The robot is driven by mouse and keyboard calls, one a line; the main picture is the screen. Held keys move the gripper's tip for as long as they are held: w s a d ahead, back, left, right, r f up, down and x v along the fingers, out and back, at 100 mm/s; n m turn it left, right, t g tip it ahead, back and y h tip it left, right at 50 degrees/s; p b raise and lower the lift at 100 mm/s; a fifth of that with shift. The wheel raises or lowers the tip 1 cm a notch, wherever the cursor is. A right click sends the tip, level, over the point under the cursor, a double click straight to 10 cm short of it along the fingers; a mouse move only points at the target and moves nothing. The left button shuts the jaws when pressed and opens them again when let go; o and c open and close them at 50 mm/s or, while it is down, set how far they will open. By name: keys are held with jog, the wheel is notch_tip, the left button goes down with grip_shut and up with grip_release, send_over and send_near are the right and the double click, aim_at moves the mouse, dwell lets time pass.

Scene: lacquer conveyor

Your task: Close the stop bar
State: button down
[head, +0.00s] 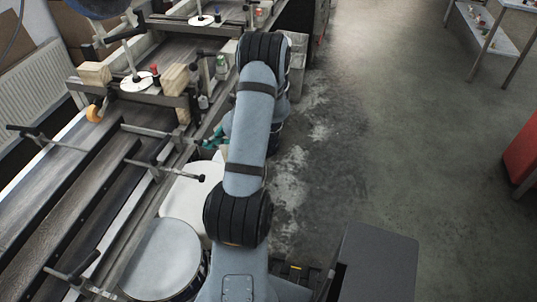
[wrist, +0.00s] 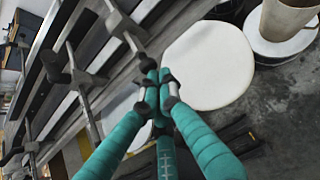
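My gripper (head: 213,139) has teal fingers and hangs at the right edge of the conveyor. In the wrist view, its fingertips (wrist: 157,78) are drawn together. The end of a grey metal stop bar (wrist: 130,38) lies right beside the tips; I cannot tell whether they touch it. In the head view, this seems to be the bar (head: 158,132) crossing the conveyor edge left of my gripper. A similar bar (head: 165,170) with a black knob lies nearer. Which bar the task means is not clear. My arm hides part of the area.
More bars cross the conveyor at the left (head: 45,138) and front left (head: 75,279). White round drum lids (head: 188,200) stand along its right side, a grey one (head: 162,260) nearer. Wooden blocks (head: 95,74) sit farther back. The floor at right is mostly clear.

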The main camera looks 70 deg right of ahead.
jog(key=shift+r, duration=0.1)
jog(key=s+f+b+v, duration=0.1)
jog(key=s+f+v, duration=0.1)
jog(key=v, duration=1)
jog(key=shift+s, duration=0.25)
jog(key=shift+d+r, duration=0.15)
jog(key=w+r+p+x, duration=0.1)
jog(key=w+r+x, duration=0.1)
jog(key=x, duration=1)
jog(key=shift+w+f, duration=0.25)
jog(key=shift+s, duration=0.1)
